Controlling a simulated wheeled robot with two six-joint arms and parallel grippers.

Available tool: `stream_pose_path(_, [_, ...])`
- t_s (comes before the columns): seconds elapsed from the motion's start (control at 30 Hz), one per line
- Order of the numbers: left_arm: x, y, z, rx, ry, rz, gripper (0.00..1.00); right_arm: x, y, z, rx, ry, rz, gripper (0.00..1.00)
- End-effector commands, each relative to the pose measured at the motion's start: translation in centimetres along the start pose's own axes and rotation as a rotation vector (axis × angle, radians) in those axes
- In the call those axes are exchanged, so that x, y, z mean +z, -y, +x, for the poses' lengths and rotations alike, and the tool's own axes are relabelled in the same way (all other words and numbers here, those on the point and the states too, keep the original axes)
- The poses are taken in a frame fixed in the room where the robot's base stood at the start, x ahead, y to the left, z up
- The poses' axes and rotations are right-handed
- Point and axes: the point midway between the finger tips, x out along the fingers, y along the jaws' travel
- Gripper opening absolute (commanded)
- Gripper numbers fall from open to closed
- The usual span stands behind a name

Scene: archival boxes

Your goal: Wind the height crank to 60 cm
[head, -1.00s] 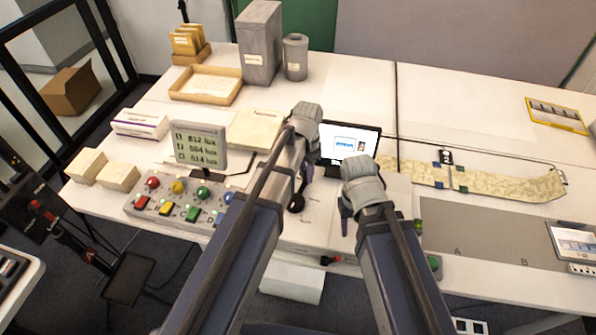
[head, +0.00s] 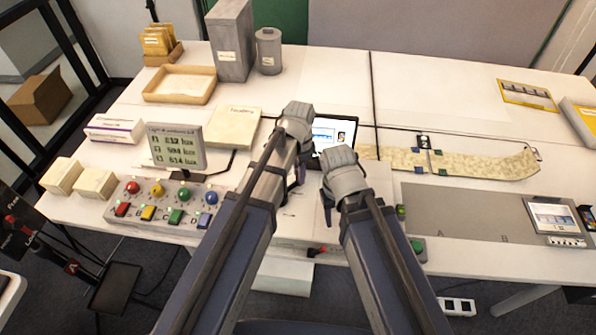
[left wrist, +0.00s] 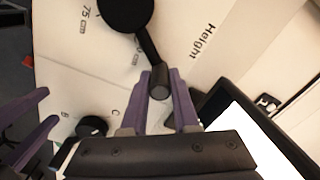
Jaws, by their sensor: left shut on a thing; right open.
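The height crank (left wrist: 146,45) shows in the left wrist view as a black round hub with a short arm and a dark handle. It stands on a pale panel (left wrist: 70,65) printed "Height" and "75 cm". No pointer position is readable. My left gripper (left wrist: 162,82) has its purple fingers on both sides of the handle, shut on it. In the head view my left gripper (head: 299,165) hides most of the crank. My right gripper (head: 328,203) is open and empty, close to the right of it; its purple fingers also show at the left of the left wrist view.
A second black knob (left wrist: 91,126) sits on the panel. A lit screen (head: 335,132) stands behind the grippers. Left are a button box (head: 165,205) and a lux display (head: 176,147). A patterned strip (head: 480,163) and grey mat (head: 455,212) lie to the right.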

Motion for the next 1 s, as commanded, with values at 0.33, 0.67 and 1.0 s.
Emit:
stream_pose_path(0.33, [0.18,-0.22,0.03,0.003,0.004,-0.002,0.0,0.0,0.0,0.03,0.0,0.0,0.0,0.5])
stream_pose_path(0.67, [0.15,-0.12,0.02,0.001,0.003,-0.002,0.58,0.0,0.0,0.02,0.0,0.0,0.0,0.5])
stream_pose_path(1.0, [0.11,-0.05,-0.27,0.001,0.002,-0.002,0.58,0.02,-0.03,-0.26,0.0,0.0,0.0,0.5])
